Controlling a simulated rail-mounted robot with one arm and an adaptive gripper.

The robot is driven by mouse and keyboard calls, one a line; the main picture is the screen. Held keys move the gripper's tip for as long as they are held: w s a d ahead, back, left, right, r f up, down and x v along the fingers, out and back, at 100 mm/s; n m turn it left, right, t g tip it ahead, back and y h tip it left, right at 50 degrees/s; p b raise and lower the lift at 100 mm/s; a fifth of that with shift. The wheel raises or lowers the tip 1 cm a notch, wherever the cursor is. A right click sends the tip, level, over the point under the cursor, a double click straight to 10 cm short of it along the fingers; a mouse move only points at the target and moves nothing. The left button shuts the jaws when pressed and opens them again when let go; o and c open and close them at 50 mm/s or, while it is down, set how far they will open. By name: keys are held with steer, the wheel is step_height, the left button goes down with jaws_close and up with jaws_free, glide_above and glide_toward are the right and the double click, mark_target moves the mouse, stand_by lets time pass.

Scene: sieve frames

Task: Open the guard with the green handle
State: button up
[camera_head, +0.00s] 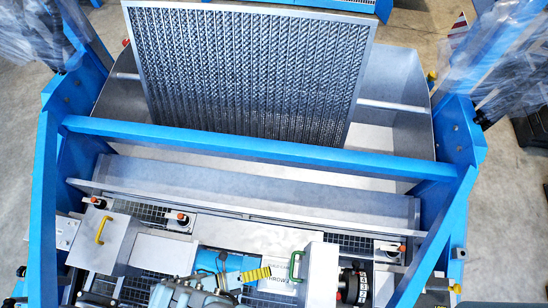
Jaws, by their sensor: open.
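The green handle (296,265) is a small upright loop at the bottom, right of centre. It stands at the left side of a grey metal guard (321,272), which runs off the bottom edge. My gripper (247,278) appears at the bottom centre, grey with a yellow, black-marked part. It is open and lies left of the green handle, with a visible gap between them. Much of my gripper and the lower guard is cut off by the picture's edge. I cannot tell the guard's exact position.
A yellow handle (103,230) sits on another grey guard (100,242) at left. A blue crossbar (260,147) spans the machine, with a tall perforated sieve frame (250,75) behind it. A black round part (355,286) stands right of the green handle. Orange-topped clamps (180,219) line the ledge.

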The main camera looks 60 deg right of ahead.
mark_target(292, 265)
steer(key=p+x, duration=0.3)
steer(key=x, duration=0.7)
jaws_close()
